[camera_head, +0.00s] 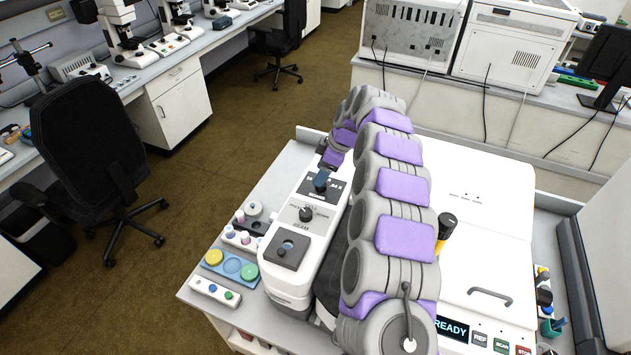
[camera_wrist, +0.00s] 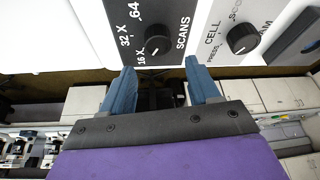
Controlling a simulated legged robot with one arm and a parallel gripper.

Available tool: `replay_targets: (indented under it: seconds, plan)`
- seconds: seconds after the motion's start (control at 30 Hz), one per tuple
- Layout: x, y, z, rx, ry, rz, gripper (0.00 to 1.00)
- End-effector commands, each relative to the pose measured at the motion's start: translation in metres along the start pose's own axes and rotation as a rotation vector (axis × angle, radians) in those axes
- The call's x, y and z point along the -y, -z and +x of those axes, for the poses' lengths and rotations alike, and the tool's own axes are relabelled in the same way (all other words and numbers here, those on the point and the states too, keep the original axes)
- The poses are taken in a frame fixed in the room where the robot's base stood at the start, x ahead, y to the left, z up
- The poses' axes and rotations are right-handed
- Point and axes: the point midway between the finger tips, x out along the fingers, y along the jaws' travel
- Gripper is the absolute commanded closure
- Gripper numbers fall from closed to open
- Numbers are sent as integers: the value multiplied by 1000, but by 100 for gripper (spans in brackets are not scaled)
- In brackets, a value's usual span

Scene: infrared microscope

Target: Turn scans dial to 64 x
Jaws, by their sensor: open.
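The black scans dial (camera_wrist: 154,47) shows at the top of the wrist view, on a black panel (camera_wrist: 178,14) marked 16 X, 32 X, 64 and SCANS. Its pointer seems to be near the 16 X mark. The dial also shows in the head view (camera_head: 321,181), on the white instrument. My gripper (camera_wrist: 160,74) has its two blue fingers spread wide, with nothing between them. The fingertips are just below the dial in the wrist view and appear apart from it. In the head view my arm partly hides the gripper.
A second dial marked CELL (camera_wrist: 242,39) sits beside the panel; it also shows in the head view (camera_head: 306,213). A square dark part (camera_head: 286,251) lies nearer on the instrument. A tray with coloured discs (camera_head: 231,265) is at its left. A yellow-and-black object (camera_head: 446,232) stands right of my arm.

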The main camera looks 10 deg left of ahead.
Motion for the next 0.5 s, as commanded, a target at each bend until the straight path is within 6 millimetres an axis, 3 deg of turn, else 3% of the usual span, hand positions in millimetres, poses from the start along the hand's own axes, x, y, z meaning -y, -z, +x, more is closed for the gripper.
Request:
replay_targets:
  seconds: [0.2, 0.5]
  plan:
    - [1, -9, 27, -11, 1, 2, 39]
    - [0, 2, 52, 2, 0, 1, 39]
